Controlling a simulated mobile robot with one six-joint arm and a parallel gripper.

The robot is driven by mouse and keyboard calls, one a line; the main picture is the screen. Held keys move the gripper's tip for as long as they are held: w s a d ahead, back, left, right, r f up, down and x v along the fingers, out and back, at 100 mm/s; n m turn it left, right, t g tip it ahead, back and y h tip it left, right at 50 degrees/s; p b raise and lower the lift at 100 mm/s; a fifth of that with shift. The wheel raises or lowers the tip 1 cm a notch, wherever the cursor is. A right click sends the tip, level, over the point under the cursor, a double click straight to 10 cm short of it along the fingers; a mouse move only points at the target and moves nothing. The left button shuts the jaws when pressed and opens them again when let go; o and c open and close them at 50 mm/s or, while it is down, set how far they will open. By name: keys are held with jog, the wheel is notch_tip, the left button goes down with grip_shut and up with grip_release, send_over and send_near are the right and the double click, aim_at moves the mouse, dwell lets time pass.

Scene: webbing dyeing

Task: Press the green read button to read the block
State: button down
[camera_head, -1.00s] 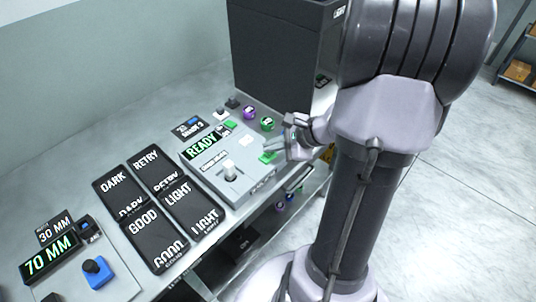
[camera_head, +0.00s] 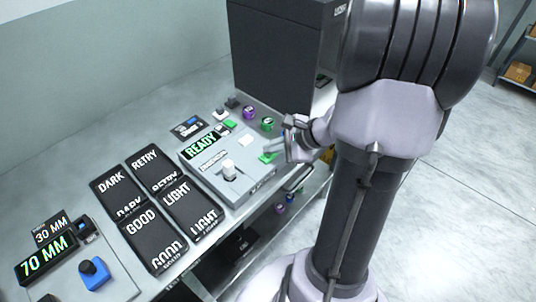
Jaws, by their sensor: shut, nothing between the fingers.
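The grey reader box (camera_head: 245,181) stands on the bench with its small screen (camera_head: 201,146) showing "READY" in green. The green read button (camera_head: 266,157) is at the right side of the box top, partly hidden by my gripper. My gripper (camera_head: 277,149) is shut and empty, with its fingertips just over or beside the green button. I cannot tell whether they touch it. A white block (camera_head: 228,166) stands upright on the box, left of the gripper. A flat white patch (camera_head: 245,140) lies behind the button.
Black trays (camera_head: 153,241) labelled DARK, RETRY, GOOD and LIGHT lie left of the reader. Purple (camera_head: 249,112) and green (camera_head: 267,124) spools stand behind it. A large black cabinet (camera_head: 275,55) rises at the back. A blue knob unit (camera_head: 95,272) is front left.

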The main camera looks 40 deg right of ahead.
aim_at(271, 156)
jog(key=shift+f+b, duration=0.45)
dwell(0.3)
jog(key=shift+r, duration=0.1)
jog(key=shift+r+p, duration=0.65)
jog(key=shift+r, duration=0.15)
jog(key=shift+r, duration=0.15)
notch_tip(271, 156, up, 5)
jog(key=p, duration=0.4)
dwell(0.5)
jog(key=shift+a, duration=0.1)
